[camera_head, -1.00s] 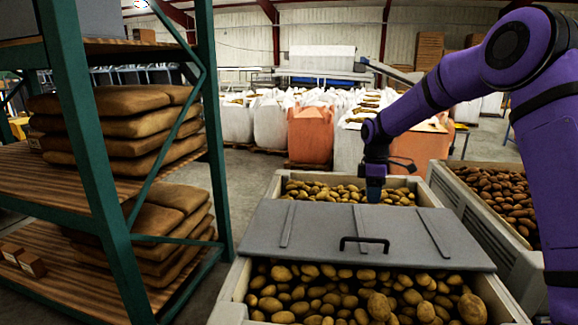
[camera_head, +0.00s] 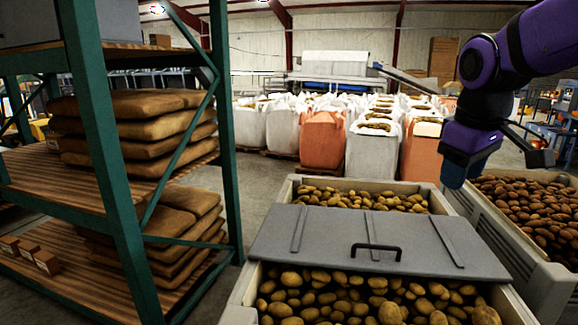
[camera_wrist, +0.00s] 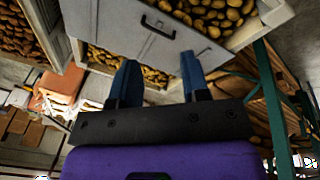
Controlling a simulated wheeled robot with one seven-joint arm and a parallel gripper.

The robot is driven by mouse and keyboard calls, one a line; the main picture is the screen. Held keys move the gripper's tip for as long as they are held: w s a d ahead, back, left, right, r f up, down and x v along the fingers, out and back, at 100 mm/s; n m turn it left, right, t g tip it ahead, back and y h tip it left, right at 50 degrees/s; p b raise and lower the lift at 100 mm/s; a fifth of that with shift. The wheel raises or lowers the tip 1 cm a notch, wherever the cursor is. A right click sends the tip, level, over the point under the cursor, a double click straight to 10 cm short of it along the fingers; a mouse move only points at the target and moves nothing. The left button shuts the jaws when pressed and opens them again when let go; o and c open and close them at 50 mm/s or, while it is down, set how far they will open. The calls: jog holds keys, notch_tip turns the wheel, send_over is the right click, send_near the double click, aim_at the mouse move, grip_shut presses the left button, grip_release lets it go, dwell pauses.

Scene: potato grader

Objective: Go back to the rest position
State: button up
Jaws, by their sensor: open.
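My gripper (camera_wrist: 157,78) shows in the wrist view with its two blue fingers spread apart and nothing between them. The gripper is apart from the lid and bins.
A green-framed rack (camera_head: 100,140) with stacked brown sacks (camera_head: 140,125) stands at the left. A second bin (camera_head: 540,280) of reddish potatoes is at the right. White and orange bulk bags (camera_head: 322,140) stand behind. Bare floor shows between rack and bags.

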jog(key=s+f+m+t, duration=0.1)
jog(key=s+m, duration=0.1)
jog(key=s, duration=0.6)
jog(key=s+d+m+t, duration=0.1)
jog(key=s+m, duration=0.2)
jog(key=s, duration=0.4)
jog(key=shift+s+d+f+t+y, duration=0.15)
jog(key=shift+s+f+t+y, duration=0.25)
dwell(6.1)
